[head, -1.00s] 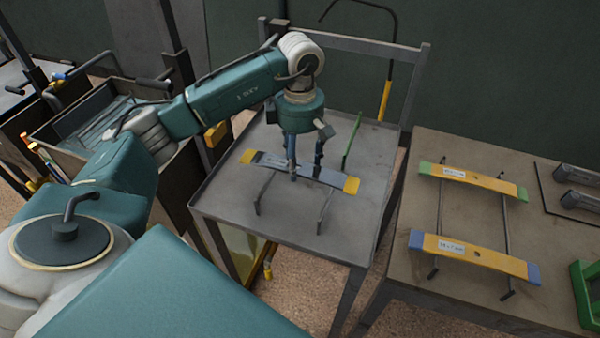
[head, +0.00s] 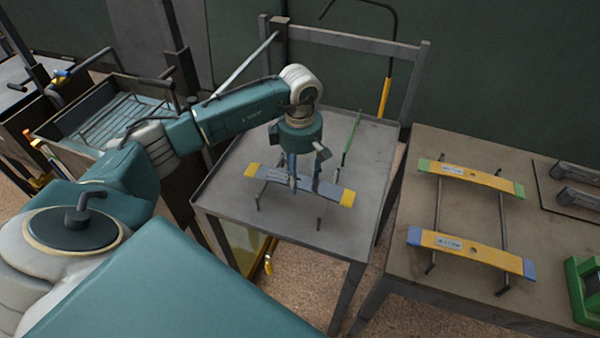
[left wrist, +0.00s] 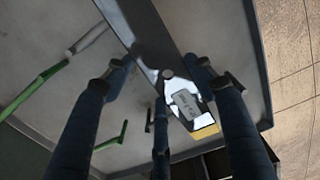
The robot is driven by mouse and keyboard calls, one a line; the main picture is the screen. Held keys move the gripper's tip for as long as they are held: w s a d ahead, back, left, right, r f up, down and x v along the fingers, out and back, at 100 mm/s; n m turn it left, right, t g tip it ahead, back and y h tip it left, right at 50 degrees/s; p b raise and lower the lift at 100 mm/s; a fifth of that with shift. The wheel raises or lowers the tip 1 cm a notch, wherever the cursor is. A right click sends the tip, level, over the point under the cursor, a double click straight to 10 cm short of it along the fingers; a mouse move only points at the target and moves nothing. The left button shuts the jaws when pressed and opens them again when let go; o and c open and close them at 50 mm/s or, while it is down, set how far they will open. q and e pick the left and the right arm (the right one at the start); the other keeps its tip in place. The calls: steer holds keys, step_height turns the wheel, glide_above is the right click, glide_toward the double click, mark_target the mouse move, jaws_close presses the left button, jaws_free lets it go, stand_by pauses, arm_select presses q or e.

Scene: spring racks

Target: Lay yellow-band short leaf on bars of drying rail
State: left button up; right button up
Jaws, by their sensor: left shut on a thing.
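The yellow-band short leaf (head: 328,188) is a grey strip with yellow ends. My left gripper (head: 293,184) points down and is shut on its middle. The leaf lies across two dark bars (head: 320,222) on a grey table; whether it touches them I cannot tell. My right gripper is not in view.
The grey table (head: 235,210) has a raised frame behind. A green rod (head: 350,135) stands just behind the leaf. The right table (head: 400,270) holds a green-band leaf (head: 490,182) and a blue-band leaf (head: 485,254) on bars. A tray cart (head: 60,125) stands at left.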

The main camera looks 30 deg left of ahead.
mark_target(300, 177)
arm_select(q)
steer(key=shift+w+f, duration=0.1)
steer(key=shift+f, duration=0.15)
steer(key=o, duration=1.6)
steer(key=shift+c, duration=0.2)
steer(key=shift+r+p, duration=0.35)
steer(key=shift+r, duration=0.1)
steer(key=shift+r+b, duration=0.3)
steer(key=shift+b, duration=0.1)
step_height(300, 177, up, 11)
steer(key=b, duration=0.3)
steer(key=shift+r, duration=0.15)
